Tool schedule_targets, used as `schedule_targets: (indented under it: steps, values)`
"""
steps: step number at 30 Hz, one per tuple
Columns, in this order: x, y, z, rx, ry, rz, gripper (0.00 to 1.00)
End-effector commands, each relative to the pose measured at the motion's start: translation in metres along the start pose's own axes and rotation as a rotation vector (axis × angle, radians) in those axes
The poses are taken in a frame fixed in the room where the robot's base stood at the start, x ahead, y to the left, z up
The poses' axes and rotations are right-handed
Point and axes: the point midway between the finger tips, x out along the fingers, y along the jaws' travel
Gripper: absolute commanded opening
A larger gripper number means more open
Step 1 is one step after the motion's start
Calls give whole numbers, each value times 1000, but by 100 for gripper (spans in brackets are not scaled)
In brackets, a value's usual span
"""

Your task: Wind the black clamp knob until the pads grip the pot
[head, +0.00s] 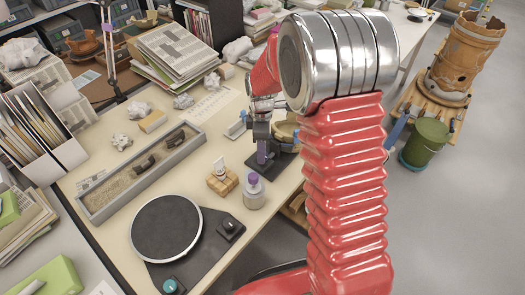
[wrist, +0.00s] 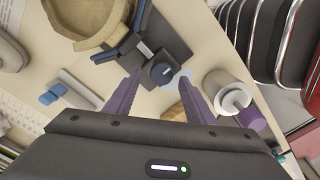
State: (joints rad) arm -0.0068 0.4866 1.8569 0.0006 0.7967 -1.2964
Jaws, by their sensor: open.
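The black clamp knob (wrist: 161,73) is round and dark, and shows in the middle of the wrist view. It belongs to a dark clamp (wrist: 172,45) with blue-edged arms (wrist: 118,50) reaching towards the tan pot (wrist: 88,38). Whether the pads touch the pot is unclear. My gripper (wrist: 160,77) is open, its purple fingers either side of the knob in the picture with gaps between; their depth relative to it is hard to judge. In the head view my gripper (head: 263,154) is at the clamp, the pot (head: 286,131) is partly behind my arm, and the knob is hidden.
A purple-capped bottle (head: 254,194) stands close by at the table edge, right of my fingers in the wrist view (wrist: 228,92). A wooden block (head: 222,182), a black turntable (head: 166,228) and a sand tray (head: 140,172) stand to the left. A green bucket (head: 427,143) stands off the table.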

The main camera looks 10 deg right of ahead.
Motion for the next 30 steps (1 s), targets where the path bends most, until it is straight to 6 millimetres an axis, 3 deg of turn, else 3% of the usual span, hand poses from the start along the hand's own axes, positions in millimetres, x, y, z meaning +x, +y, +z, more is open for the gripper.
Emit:
schedule_targets:
  steps: [5, 14, 30]
  values:
    - [14, 0, 0, 0, 0, -1, 49]
    - [16, 0, 0, 1, 0, 0, 49]
    - [16, 1, 1, 1, 1, 3, 13]
